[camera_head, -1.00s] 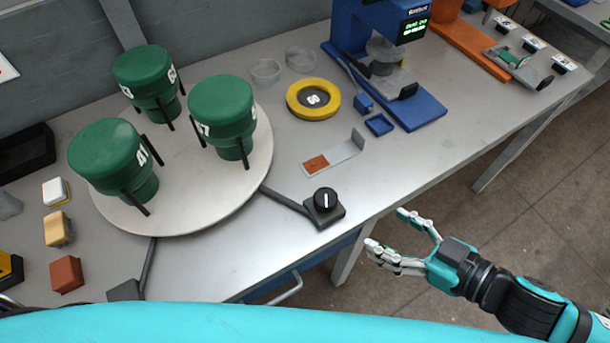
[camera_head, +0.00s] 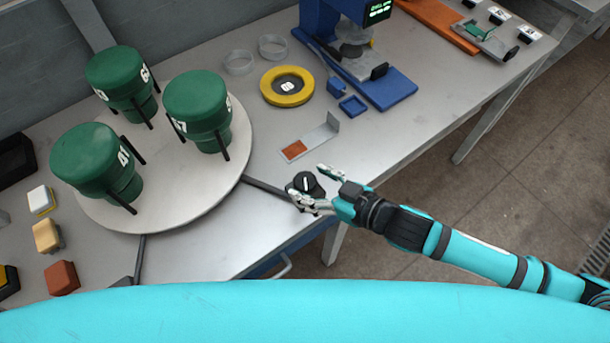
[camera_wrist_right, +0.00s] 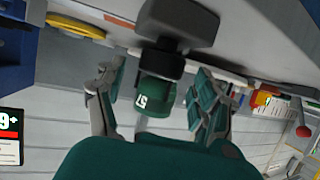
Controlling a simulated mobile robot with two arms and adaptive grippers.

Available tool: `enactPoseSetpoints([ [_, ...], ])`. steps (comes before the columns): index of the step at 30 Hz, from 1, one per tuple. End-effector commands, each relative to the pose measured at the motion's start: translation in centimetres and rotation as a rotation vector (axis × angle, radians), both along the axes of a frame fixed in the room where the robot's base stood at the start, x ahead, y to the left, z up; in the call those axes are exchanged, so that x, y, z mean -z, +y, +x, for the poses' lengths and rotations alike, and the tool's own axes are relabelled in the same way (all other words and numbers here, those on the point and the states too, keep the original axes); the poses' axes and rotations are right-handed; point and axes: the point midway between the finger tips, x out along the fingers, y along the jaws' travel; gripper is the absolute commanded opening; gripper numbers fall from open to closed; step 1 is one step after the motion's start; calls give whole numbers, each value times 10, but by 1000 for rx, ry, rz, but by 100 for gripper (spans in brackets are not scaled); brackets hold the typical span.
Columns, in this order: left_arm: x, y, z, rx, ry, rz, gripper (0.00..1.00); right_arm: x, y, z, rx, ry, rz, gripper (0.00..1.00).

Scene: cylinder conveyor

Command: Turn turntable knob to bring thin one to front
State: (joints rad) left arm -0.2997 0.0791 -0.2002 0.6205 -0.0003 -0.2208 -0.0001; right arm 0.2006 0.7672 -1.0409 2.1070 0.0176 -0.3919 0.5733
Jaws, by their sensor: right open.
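The round turntable (camera_head: 165,200) carries three green stepped cylinders held between black posts. The front-left cylinder (camera_head: 88,155) reads 41, the right one (camera_head: 197,97) shows a number ending in 7, and the back one (camera_head: 118,75) is partly turned away. Clear thickness differences are hard to judge. The black knob (camera_head: 305,181) with a white line sits on a dark base, linked to the turntable by a bar. My right gripper (camera_head: 314,186) is open, its fingers either side of the knob; contact is unclear. The right wrist view shows the knob (camera_wrist_right: 160,65) between the open fingers (camera_wrist_right: 157,98). My left gripper is out of view.
A small grey bracket with an orange patch (camera_head: 294,149) lies just behind the knob. A yellow ring (camera_head: 267,93), clear dishes (camera_head: 239,62) and a blue machine (camera_head: 390,92) stand farther back. Small coloured blocks (camera_head: 61,278) line the left side.

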Motion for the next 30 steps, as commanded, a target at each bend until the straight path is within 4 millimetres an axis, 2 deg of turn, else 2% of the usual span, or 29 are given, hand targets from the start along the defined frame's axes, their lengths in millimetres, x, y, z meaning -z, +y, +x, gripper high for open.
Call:
enactPoseSetpoints([
  [6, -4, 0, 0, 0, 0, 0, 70, 8, 17, 14, 1, -1, 1, 70],
  [17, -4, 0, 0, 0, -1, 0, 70, 11, 19, 16, 1, 0, 0, 69],
  [27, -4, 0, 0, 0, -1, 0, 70, 11, 19, 16, 1, 0, 0, 24],
  [30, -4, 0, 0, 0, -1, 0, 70, 11, 19, 16, 1, 0, 0, 15],
])
